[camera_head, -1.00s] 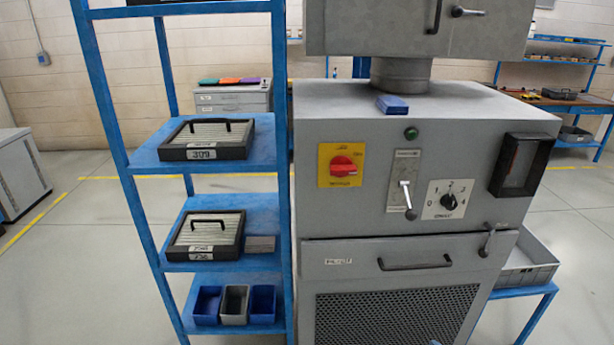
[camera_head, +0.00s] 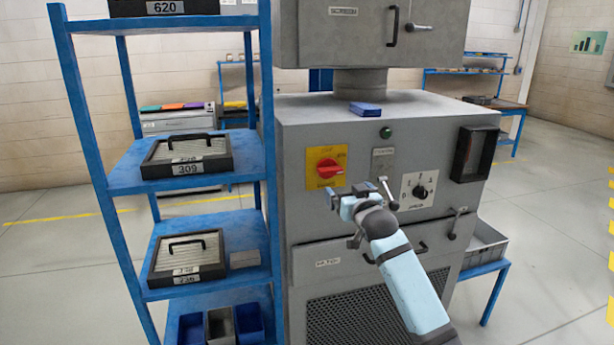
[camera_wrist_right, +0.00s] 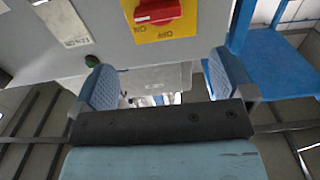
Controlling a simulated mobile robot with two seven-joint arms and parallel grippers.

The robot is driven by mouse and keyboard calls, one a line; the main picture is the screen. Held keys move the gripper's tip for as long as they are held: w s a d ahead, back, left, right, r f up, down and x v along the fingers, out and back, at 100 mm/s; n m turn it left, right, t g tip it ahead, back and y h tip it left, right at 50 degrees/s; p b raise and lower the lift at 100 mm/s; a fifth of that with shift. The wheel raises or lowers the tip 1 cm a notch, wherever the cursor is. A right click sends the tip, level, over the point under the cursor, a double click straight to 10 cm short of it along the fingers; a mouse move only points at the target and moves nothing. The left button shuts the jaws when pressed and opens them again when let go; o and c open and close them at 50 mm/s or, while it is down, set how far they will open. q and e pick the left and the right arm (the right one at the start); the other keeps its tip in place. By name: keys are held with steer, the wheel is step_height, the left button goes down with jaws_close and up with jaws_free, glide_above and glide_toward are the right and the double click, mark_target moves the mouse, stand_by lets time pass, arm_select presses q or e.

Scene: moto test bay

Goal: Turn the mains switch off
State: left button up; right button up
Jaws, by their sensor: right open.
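The mains switch is a red rotary knob (camera_head: 328,169) on a yellow plate (camera_head: 315,182), at the left of the grey machine's front panel. Its grip looks roughly horizontal in the head view. My right gripper (camera_head: 352,193) is open and empty, just below and slightly right of the plate. In the wrist view both fingers (camera_wrist_right: 165,76) are apart, with the knob beyond them, untouched. My left gripper is not in view.
A selector dial (camera_head: 417,191), a small lever (camera_head: 389,195) and a green button (camera_head: 386,132) share the panel (camera_head: 300,215). A drawer handle lies below, partly behind my right arm. A blue shelf rack (camera_head: 125,182) with trays stands close at left.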

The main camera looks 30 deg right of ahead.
mark_target(333, 172)
steer(key=x, duration=0.4)
steer(key=p+x, duration=0.1)
steer(key=x, duration=0.8)
steer(key=shift+d+r+p, duration=0.15)
steer(key=shift+d+p, duration=0.1)
steer(key=shift+p, duration=0.15)
steer(key=shift+w+d, duration=0.1)
steer(key=shift+w, duration=0.35)
steer(key=c, duration=0.8)
